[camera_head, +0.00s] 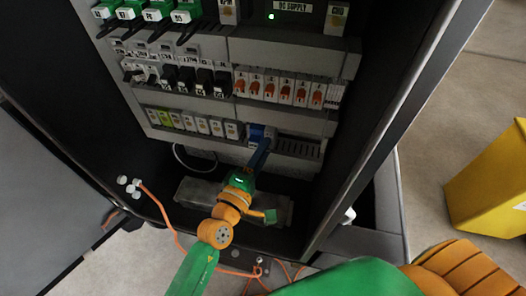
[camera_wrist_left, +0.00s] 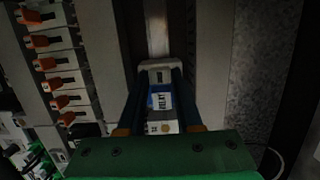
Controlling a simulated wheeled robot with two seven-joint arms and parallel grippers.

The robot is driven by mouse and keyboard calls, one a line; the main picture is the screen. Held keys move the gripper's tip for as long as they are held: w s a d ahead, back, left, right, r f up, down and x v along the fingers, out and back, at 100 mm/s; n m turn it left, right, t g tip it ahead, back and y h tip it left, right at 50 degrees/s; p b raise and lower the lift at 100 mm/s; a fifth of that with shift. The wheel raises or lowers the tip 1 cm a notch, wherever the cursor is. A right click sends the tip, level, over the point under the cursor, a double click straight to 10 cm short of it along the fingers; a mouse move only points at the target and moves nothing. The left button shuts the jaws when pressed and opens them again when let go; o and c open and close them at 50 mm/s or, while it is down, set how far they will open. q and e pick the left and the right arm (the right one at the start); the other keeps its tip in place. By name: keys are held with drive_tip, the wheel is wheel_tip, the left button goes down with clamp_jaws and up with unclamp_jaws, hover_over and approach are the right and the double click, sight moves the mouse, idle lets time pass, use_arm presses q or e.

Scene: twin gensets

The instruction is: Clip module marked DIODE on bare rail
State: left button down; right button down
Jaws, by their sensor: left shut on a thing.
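My left gripper (camera_head: 262,150) reaches into the cabinet and is shut on a small module with a blue and white face (camera_head: 257,131). In the left wrist view the module (camera_wrist_left: 162,105) sits between the two fingers (camera_wrist_left: 160,100); its printed label is too small and dark to read for sure. A bare metal rail (camera_wrist_left: 157,30) runs on from the module's upper end in that view. I cannot tell whether the module touches the rail. My right gripper is not in view.
A row of small modules (camera_head: 187,122) lies left of the held one. Orange-switched breakers (camera_head: 270,87) are above it, also in the left wrist view (camera_wrist_left: 62,70). The cabinet's right frame edge (camera_head: 385,130) is close. A yellow bin (camera_head: 487,185) stands outside right.

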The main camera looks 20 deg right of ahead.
use_arm(q)
drive_tip(key=c, duration=0.5)
unclamp_jaws()
